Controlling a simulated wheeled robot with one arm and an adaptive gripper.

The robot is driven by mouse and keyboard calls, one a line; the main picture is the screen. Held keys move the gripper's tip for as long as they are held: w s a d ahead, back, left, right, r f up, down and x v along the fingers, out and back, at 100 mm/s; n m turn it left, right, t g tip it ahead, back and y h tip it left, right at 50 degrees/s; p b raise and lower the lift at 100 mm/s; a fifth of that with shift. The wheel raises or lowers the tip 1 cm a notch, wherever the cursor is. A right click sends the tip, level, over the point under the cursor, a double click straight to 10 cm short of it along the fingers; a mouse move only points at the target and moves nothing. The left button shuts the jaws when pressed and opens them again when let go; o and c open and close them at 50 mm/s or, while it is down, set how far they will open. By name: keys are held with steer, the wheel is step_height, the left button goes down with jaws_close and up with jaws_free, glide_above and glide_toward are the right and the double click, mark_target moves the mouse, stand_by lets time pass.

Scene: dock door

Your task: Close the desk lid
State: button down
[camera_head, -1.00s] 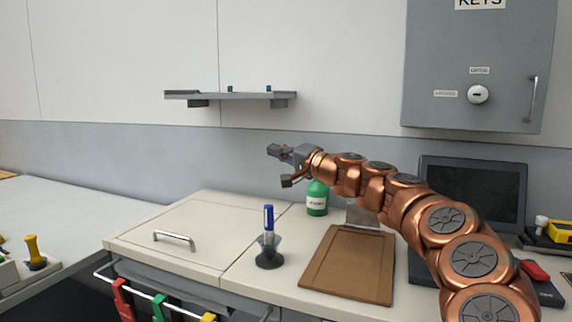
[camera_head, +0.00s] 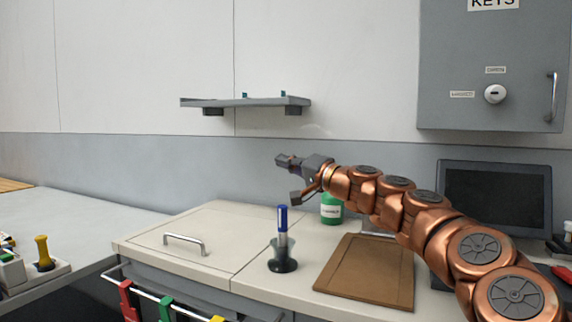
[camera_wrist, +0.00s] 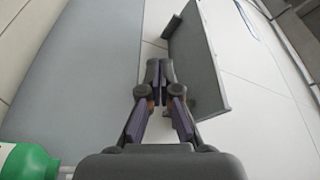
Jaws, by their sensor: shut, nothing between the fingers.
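The desk lid (camera_head: 195,228) is a cream panel with a metal bar handle (camera_head: 185,241) near its front edge. It lies flat, level with the desktop around it. My gripper (camera_head: 281,160) is in the air above the back of the desk, to the right of the lid and clear of it. In the wrist view my gripper (camera_wrist: 159,68) has its fingertips together with nothing between them. The wrist view shows the wall and shelf, not the lid.
A pen holder with a blue marker (camera_head: 282,238) stands just right of the lid. A clipboard (camera_head: 367,272), green bottle (camera_head: 331,208) and laptop (camera_head: 495,198) are farther right. A wall shelf (camera_head: 245,102) hangs above. Colored tags hang on a front rail (camera_head: 165,299).

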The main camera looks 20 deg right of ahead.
steer(key=shift+r, duration=0.1)
steer(key=s+d+p, duration=0.2)
steer(key=s+d, duration=0.4)
steer(key=shift+s+d+r, duration=0.25)
steer(key=shift+s+d, duration=0.1)
stand_by(0.4)
